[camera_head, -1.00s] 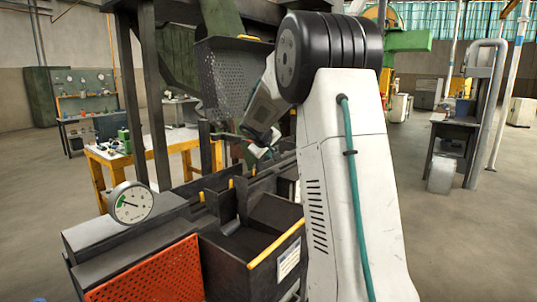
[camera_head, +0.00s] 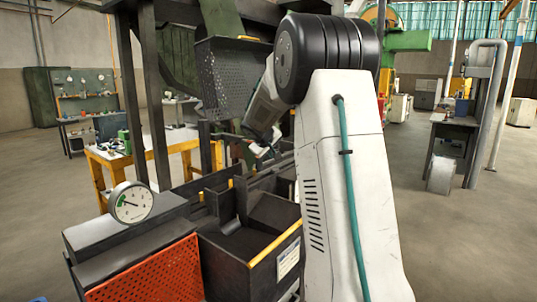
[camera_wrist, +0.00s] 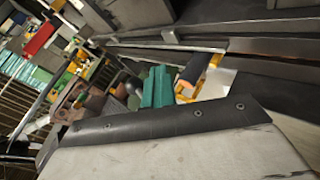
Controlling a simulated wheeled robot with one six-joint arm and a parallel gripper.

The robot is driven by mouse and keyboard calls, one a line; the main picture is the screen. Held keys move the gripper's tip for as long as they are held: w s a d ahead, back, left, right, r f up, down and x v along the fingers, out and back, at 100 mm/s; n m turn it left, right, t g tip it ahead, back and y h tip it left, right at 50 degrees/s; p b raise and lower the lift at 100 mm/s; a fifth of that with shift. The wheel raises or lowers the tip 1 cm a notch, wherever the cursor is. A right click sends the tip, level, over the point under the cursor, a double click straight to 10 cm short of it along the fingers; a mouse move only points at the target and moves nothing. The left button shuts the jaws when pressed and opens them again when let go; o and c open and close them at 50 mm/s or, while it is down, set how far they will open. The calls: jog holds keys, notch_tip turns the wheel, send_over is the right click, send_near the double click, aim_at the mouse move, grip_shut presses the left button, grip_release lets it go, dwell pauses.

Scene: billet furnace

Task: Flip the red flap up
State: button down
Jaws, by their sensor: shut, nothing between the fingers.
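My gripper (camera_head: 264,152) is small in the head view, at the end of my downward-slanting arm. It is shut and empty, above the dark machine bed (camera_head: 268,210). A small reddish bit shows beside it, too small to identify. I cannot make out a clear red flap near the gripper. An orange-red perforated panel (camera_head: 150,272) slopes on the machine's front at lower left, well apart from the gripper; I cannot tell whether it is the flap. In the wrist view, a teal piece (camera_wrist: 157,88) and a yellow-orange piece (camera_wrist: 204,77) show beyond a dark bolted edge (camera_wrist: 165,124).
A round dial gauge (camera_head: 131,203) stands on the machine's left side. A yellow-edged dark bin (camera_head: 254,264) is at its front. A perforated dark guard (camera_head: 230,80) and dark posts (camera_head: 152,90) rise close to my arm. Open floor lies to the right.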

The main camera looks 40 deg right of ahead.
jog(key=shift+w+d+r, duration=0.15)
jog(key=shift+w+r, duration=0.05)
jog(key=shift+r, duration=0.1)
jog(key=shift+w+d+r, duration=0.1)
jog(key=shift+d+r, duration=0.35)
jog(key=shift+d, duration=0.05)
dwell(0.7)
jog(key=shift+w+a, duration=0.1)
dwell(1.1)
dwell(0.4)
jog(key=v, duration=0.7)
jog(key=shift+s, duration=0.4)
jog(key=shift+a+f, duration=0.15)
